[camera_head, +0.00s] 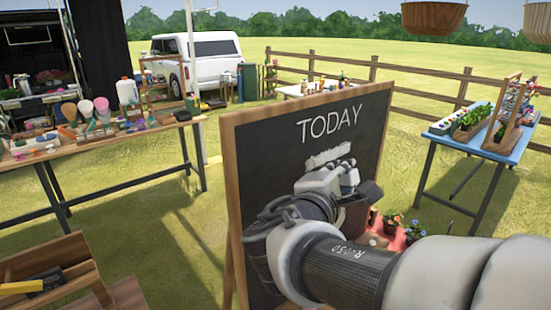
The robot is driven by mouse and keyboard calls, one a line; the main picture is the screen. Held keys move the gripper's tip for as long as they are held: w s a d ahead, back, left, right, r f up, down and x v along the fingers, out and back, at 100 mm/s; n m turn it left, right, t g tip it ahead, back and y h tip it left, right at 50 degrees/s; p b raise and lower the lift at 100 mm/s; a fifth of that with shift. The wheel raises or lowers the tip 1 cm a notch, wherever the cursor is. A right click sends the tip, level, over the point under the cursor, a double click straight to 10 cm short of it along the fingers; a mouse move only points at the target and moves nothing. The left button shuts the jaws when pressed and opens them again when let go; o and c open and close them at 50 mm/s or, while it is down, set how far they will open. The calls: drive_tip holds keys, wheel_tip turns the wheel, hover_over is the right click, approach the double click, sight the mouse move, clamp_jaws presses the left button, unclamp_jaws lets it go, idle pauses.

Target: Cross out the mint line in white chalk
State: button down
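A dark chalkboard (265,150) in a wooden frame stands upright in front of me, with "TODAY" (330,123) in white near its top. Below that is a pale, blocky white mark (327,157), partly behind my gripper; I cannot read it as a word. My gripper (350,172) is in front of the middle of the board, just under this mark. Its fingers are small and seen from behind, so their opening and any chalk in them cannot be made out. My arm hides the lower board, and no line reading mint is visible.
A cluttered wooden table (130,150) stands at left, and a blue table (448,143) with plants at right. A wooden crate (75,270) is at lower left. Potted flowers (413,232) sit right of the board. Grass between the left table and board is open.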

drive_tip(key=shift+s+d, duration=0.4)
drive_tip(key=shift+s, duration=0.2)
drive_tip(key=shift+s+d, duration=0.1)
drive_tip(key=shift+s+d, duration=0.8)
drive_tip(key=shift+s, duration=0.3)
drive_tip(key=shift+w, duration=0.1)
drive_tip(key=shift+w+a, duration=0.75)
drive_tip(key=shift+w, duration=0.2)
drive_tip(key=shift+w+a, duration=0.7)
drive_tip(key=shift+w, duration=0.3)
drive_tip(key=shift+w+a, duration=0.75)
drive_tip(key=shift+w, duration=0.2)
drive_tip(key=shift+w+a, duration=0.45)
drive_tip(key=shift+w, duration=0.2)
drive_tip(key=shift+w+d, duration=0.6)
drive_tip(key=shift+d, duration=0.25)
drive_tip(key=shift+w+d, duration=0.55)
drive_tip(key=shift+d, duration=0.25)
